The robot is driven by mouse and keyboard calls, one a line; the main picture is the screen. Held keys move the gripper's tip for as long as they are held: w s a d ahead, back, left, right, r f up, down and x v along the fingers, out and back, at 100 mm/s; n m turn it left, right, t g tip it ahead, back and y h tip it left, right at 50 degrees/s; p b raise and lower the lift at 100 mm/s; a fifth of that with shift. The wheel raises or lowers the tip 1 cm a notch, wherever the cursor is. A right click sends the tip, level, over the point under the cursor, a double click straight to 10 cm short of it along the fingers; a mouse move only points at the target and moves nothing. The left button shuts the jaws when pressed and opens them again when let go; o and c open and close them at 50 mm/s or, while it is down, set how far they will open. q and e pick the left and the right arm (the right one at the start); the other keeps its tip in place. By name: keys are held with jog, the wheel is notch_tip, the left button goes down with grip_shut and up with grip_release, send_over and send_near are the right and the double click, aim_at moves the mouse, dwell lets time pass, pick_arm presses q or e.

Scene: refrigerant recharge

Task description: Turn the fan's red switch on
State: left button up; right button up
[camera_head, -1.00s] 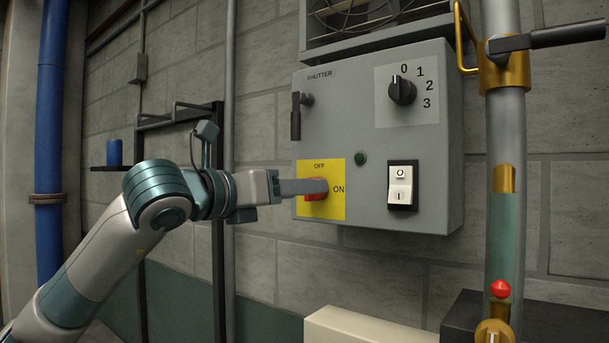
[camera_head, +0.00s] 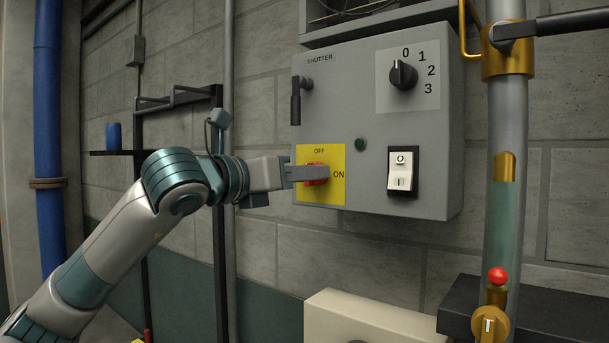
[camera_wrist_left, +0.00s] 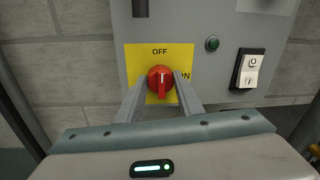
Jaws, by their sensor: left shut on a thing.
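The red switch (camera_head: 316,183) is a round knob with a raised ridge, on a yellow plate (camera_head: 335,193) at the lower left of the grey control box (camera_head: 340,110). In the left wrist view the red switch (camera_wrist_left: 161,76) shows its ridge upright, in line with the OFF mark. My left gripper (camera_head: 318,173) reaches in from the left, with its fingers at the knob. In the left wrist view my left gripper (camera_wrist_left: 161,92) has one finger on each side of the knob, shut on it. A finger partly covers the ON mark there. My right gripper is out of view.
The box also carries a black-and-white rocker switch (camera_head: 403,171), a green lamp (camera_head: 360,144), a dial (camera_head: 403,74) and a shutter handle (camera_head: 296,100). A pipe with a brass valve (camera_head: 508,50) stands at the right. A cream box (camera_head: 370,315) is below.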

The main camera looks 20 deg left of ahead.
pick_arm(q)
jog(key=m+y+b, duration=0.1)
jog(key=m+b, duration=0.5)
jog(key=m, duration=0.2)
jog(key=m+b, duration=0.6)
jog(key=m, duration=0.3)
jog(key=shift+d+y, duration=0.2)
jog(key=shift+y, duration=0.2)
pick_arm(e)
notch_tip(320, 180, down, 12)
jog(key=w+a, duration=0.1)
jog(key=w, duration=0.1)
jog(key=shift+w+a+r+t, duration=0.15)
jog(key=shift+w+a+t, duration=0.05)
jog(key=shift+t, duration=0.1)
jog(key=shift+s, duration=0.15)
pick_arm(q)
jog(key=o, duration=1.1)
jog(key=shift+c, duration=0.2)
jog(key=shift+r, duration=0.1)
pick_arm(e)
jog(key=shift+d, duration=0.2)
pick_arm(q)
jog(key=shift+s, duration=0.1)
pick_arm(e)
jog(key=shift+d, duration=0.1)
